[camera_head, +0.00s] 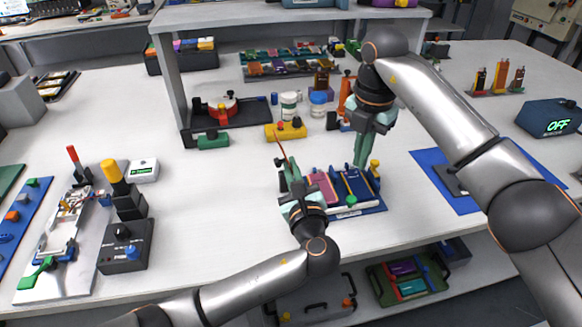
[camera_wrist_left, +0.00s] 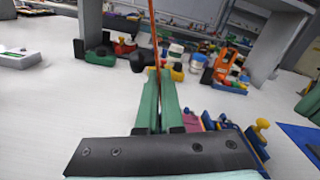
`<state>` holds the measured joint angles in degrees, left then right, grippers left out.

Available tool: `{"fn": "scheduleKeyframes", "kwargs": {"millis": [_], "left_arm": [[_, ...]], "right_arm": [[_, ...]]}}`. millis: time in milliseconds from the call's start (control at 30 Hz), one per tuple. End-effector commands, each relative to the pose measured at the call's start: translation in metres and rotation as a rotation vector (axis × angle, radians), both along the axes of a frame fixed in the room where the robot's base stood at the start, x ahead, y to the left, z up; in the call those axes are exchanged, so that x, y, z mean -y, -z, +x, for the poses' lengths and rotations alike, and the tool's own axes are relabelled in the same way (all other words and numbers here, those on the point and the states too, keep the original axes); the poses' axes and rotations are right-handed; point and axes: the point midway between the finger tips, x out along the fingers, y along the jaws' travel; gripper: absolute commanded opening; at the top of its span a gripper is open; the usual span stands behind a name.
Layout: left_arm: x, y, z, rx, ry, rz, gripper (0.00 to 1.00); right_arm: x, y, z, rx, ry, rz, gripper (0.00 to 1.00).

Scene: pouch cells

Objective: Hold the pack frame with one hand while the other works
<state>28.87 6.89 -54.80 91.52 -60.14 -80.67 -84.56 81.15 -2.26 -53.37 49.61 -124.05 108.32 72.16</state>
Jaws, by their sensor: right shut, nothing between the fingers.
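The pack frame (camera_head: 366,210) is a blue base on the white table, with a pink pouch cell (camera_head: 322,186) and dark blue slabs standing in it. Part of it also shows at the lower right of the left wrist view (camera_wrist_left: 250,143). My left gripper (camera_head: 286,170) is at the frame's left side, its green fingers closed around a thin red-orange rod (camera_head: 281,146) that points up. The rod also rises between the fingers in the left wrist view (camera_wrist_left: 153,40). My right gripper (camera_head: 360,162) is shut and empty, pointing down at the frame's back right; whether it touches is unclear.
Behind the frame stand a yellow block (camera_head: 286,131), white jars (camera_head: 289,104) and a red round fixture (camera_head: 222,107). A blue mat (camera_head: 436,180) lies at right. A tester station (camera_head: 124,247) stands at left. The table between it and the frame is clear.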

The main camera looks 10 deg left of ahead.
Motion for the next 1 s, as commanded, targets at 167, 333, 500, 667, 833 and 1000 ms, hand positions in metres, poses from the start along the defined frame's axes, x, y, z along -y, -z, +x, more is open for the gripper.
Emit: {"fn": "scheduleKeyframes", "kwargs": {"millis": [167,333,500,667,833,1000], "left_arm": [[0.0001,0.0007,-0.0002,-0.001,0.000,0.001,0.00],[0.0001,0.0007,-0.0002,-0.001,0.000,0.001,0.00],[0.0001,0.0007,-0.0002,-0.001,0.000,0.001,0.00],[0.0001,0.0008,-0.0002,-0.001,0.000,0.001,0.00],[0.0000,0.0009,-0.0002,-0.002,0.001,0.000,0.00],[0.0000,0.0009,-0.0002,-0.002,0.001,0.000,0.00]], "right_arm": [[0.0019,-0.0031,0.0020,0.038,-0.369,-0.018,0.00],[0.0026,-0.0048,0.0027,0.069,-0.724,-0.044,0.00],[0.0034,-0.0058,0.0022,0.095,-1.078,-0.079,0.00],[0.0044,-0.0060,0.0008,0.115,-1.412,-0.118,0.00],[0.0050,-0.0055,-0.0014,0.130,-1.766,-0.167,0.00],[0.0060,-0.0041,-0.0044,0.138,-2.121,-0.218,0.00]]}}
